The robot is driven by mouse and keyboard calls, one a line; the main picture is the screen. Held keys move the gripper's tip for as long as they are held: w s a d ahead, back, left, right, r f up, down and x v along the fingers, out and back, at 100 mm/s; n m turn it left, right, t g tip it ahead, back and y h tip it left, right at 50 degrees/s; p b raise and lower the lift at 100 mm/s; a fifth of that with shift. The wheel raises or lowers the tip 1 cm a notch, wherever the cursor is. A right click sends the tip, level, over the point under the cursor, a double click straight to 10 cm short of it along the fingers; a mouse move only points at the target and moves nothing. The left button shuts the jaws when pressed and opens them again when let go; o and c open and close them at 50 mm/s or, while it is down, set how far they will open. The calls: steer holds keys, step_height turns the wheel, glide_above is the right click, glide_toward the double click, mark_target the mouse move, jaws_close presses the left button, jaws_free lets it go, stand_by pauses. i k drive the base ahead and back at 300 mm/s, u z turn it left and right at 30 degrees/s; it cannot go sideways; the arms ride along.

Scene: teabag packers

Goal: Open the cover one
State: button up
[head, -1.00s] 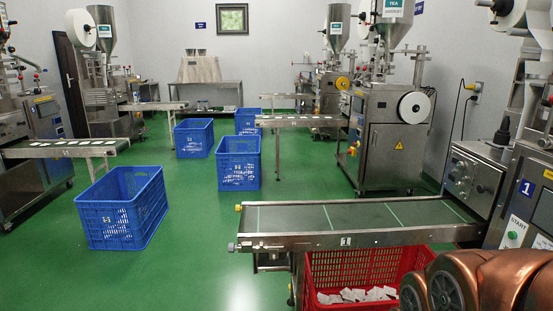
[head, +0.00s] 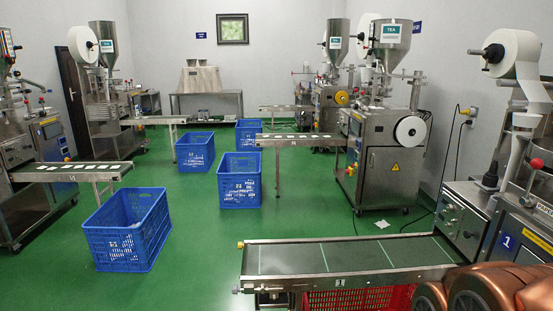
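The packing machine marked 1 (head: 507,241) stands at the right edge of the head view, with a steel front and a white paper roll (head: 512,54) above it. A grey control box (head: 462,222) with knobs sits at its left side. I cannot tell which part is the cover. My copper-coloured arm shows at the bottom right, in front of the machine's lower part. My gripper is not in view.
The machine's conveyor (head: 345,256) runs left from it, above a red crate (head: 350,300). Blue crates (head: 128,232) (head: 239,180) stand on the green floor. Other packing machines (head: 385,150) stand behind and at left. The floor between the crates is clear.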

mark_target(465, 228)
steer(key=u, duration=0.45)
steer(key=i, duration=1.25)
steer(key=z, duration=0.45)
